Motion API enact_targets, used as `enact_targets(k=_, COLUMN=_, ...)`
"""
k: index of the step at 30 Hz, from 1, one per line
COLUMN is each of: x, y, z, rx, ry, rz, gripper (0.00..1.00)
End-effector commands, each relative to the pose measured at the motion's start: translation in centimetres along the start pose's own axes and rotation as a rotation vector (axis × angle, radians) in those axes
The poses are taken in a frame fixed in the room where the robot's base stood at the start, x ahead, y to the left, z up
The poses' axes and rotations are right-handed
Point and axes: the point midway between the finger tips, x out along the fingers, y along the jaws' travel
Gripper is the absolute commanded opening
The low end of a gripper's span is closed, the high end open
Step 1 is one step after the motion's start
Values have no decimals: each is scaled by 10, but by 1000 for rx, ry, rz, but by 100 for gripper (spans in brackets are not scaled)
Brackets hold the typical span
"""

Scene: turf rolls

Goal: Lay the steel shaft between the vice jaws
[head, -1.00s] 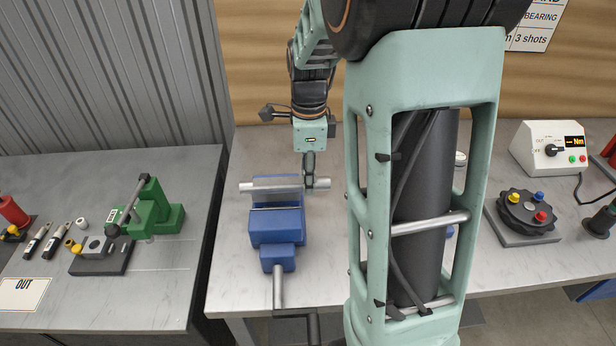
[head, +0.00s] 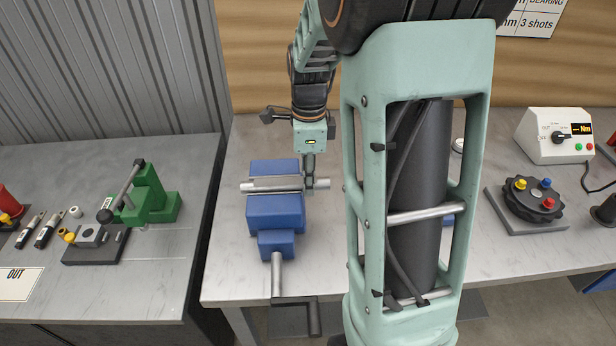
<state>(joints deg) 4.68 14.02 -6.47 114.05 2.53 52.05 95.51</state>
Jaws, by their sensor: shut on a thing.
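The steel shaft (head: 258,186) is a bright grey rod lying level, left to right, across the blue vice (head: 276,213). In the picture it runs along the gap between the back jaw (head: 274,166) and the front jaw, and both ends stick out past the vice's sides. My gripper (head: 309,183) is shut on the shaft near its right end, just right of the vice. Whether the shaft touches the jaw surfaces or hangs slightly above them I cannot tell. The fingertips are small and partly hidden.
The vice's screw and crank handle (head: 296,302) stick out past the bench's front edge. A green press (head: 150,195) stands on the left bench. A white meter box (head: 555,136) and a black knobbed fixture (head: 531,203) stand at the right. My own arm hides the bench's middle.

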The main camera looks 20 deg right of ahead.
Motion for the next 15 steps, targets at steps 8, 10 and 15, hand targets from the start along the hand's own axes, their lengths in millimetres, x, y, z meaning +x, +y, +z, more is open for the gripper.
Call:
enact_targets(k=8, x=16, y=-1, z=0, rx=0, ry=-1, rz=-2, gripper=0)
enact_targets(k=10, x=19, y=-1, z=0, rx=0, ry=-1, rz=-2, gripper=0)
enact_targets(k=15, x=26, y=-1, z=0, rx=0, ry=-1, rz=-2, gripper=0)
